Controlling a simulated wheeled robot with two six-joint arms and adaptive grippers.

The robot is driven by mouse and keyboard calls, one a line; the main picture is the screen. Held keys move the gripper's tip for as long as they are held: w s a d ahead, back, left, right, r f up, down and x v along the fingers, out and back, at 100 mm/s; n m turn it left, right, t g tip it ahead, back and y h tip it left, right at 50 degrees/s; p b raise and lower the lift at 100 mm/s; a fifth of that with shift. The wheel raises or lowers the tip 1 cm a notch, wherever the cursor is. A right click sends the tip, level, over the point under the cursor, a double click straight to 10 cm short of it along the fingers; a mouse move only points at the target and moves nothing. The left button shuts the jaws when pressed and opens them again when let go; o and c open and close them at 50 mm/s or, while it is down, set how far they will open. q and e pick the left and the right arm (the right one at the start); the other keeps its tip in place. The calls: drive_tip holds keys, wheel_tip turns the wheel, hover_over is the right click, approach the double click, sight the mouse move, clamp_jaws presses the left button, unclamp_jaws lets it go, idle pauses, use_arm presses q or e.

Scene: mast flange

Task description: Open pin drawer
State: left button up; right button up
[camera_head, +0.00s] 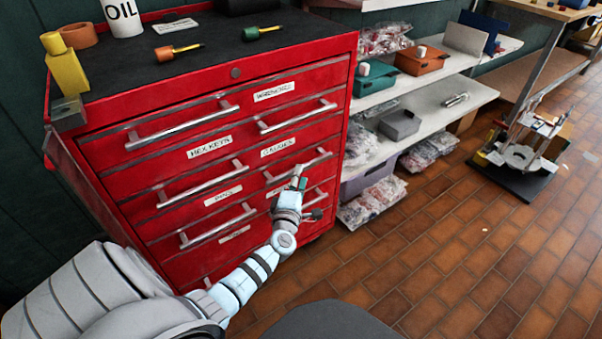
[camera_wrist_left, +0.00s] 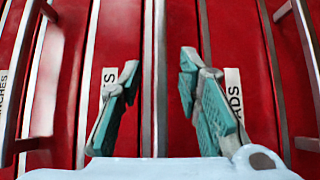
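A red tool cabinet (camera_head: 225,72) has two columns of drawers with silver bar handles and white labels; all drawers look shut. My left gripper (camera_head: 305,194) is at the lower right-column drawers. The fingers partly hide a label ending in S (camera_wrist_left: 109,77) and one ending in ADS (camera_wrist_left: 235,95). My right gripper is not in view.
A stand with a black base (camera_head: 515,180) is farther right. The tiled floor (camera_head: 430,255) between is mostly clear.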

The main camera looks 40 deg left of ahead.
use_arm(q)
drive_tip(key=b+x, duration=0.1)
drive_tip(key=x, duration=0.3)
drive_tip(key=shift+w+a+f, duration=0.1)
drive_tip(key=shift+w, duration=0.1)
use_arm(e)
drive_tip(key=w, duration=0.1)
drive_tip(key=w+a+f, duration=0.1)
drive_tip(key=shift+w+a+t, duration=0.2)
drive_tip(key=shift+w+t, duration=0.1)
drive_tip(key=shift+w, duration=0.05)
use_arm(q)
drive_tip(key=shift+c, duration=0.4)
clamp_jaws()
